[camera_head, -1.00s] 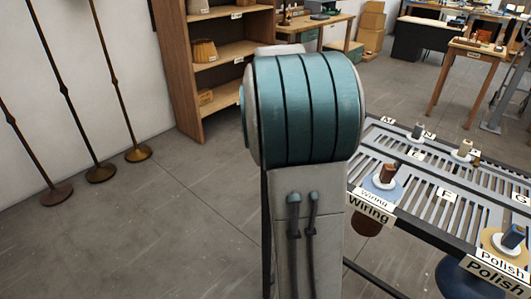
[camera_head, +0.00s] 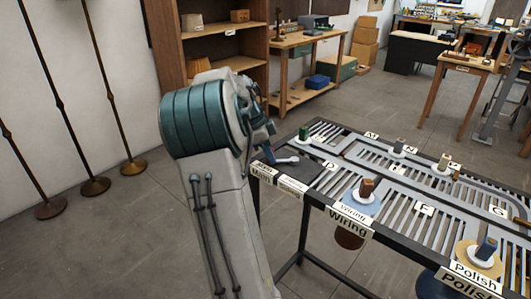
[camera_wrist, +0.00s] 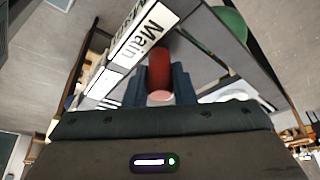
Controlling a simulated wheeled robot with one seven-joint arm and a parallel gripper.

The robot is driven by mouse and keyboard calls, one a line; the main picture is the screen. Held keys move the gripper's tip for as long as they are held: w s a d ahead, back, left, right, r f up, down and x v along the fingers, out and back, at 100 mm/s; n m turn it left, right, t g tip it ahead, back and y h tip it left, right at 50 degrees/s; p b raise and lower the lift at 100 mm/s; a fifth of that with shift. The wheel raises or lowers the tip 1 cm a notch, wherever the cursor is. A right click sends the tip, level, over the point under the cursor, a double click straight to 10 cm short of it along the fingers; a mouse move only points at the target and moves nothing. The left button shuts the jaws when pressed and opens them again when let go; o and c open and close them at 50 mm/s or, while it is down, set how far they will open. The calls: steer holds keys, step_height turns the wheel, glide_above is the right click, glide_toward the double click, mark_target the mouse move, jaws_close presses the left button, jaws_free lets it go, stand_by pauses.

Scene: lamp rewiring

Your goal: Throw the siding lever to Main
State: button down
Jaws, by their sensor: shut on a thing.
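The siding lever shows in the wrist view as a red grip with a pale pink end (camera_wrist: 159,72), between the two dark fingers of my gripper (camera_wrist: 158,90). My gripper is shut on this red grip. A white label reading "Main" (camera_wrist: 147,33) lies just beyond and to the left of the grip. In the head view my gripper (camera_head: 262,147) is at the left end of the slatted track table (camera_head: 328,170), above the small labels there (camera_head: 263,172). The red grip is hidden by my arm in that view. The lever's exact setting cannot be told.
The table carries small parts on white discs, near the Wiring (camera_head: 349,222) and Polish (camera_head: 474,282) signs. A green part (camera_head: 304,133) stands close to my gripper. Wooden shelves (camera_head: 230,62) and floor lamps (camera_head: 95,187) stand behind at left.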

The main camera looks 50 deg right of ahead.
steer(key=shift+d, duration=0.1)
steer(key=c, duration=1.2)
jaws_free()
steer(key=shift+r, duration=0.1)
steer(key=v, duration=1.3)
steer(key=shift+r, duration=0.3)
steer(key=shift+w, duration=0.1)
